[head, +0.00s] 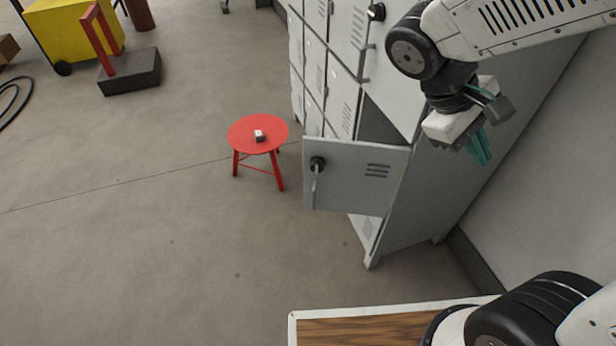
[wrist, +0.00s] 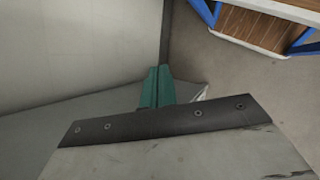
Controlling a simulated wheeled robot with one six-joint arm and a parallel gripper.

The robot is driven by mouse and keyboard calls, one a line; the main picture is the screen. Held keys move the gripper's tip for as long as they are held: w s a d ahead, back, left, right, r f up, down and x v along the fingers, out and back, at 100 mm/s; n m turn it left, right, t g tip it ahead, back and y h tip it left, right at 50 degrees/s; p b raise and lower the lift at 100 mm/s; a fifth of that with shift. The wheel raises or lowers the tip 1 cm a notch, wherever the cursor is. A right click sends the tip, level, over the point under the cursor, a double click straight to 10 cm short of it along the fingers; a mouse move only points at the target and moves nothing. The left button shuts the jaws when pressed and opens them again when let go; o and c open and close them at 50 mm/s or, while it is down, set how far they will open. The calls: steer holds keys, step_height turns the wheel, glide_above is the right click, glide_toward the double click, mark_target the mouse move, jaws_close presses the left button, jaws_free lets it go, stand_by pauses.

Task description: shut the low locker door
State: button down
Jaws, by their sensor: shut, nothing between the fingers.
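The low locker door (head: 355,177) stands swung out from the grey locker bank (head: 335,75) in the head view. It has a black knob, a handle and vent slots, and the dark opening of its compartment shows above it. My gripper (head: 481,150) has teal fingers that are shut and empty. It is above and to the right of the door, beside the locker's grey side panel, apart from the door. In the wrist view the teal fingers (wrist: 156,88) sit together, pointing down along a grey surface. I cannot make out the door in the wrist view.
A red stool (head: 258,132) with a small object on top stands left of the door. A wood-topped bench (head: 370,330) is at the bottom, also seen in the wrist view (wrist: 255,27). A wall (head: 540,180) is at right. Open floor lies left of the door.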

steer(key=w+a+f+n+t+h, duration=0.7)
steer(key=w+a+f+n+t, duration=0.3)
steer(key=w+a+f+n, duration=0.4)
steer(key=n+t+y, duration=1)
steer(key=n+y, duration=0.1)
steer(key=n, duration=0.3)
glide_toward(306, 170)
steer(key=w, duration=0.3)
steer(key=w+d, duration=0.1)
steer(key=w, duration=0.2)
steer(key=shift+w+d, duration=0.25)
steer(key=shift+w, duration=0.1)
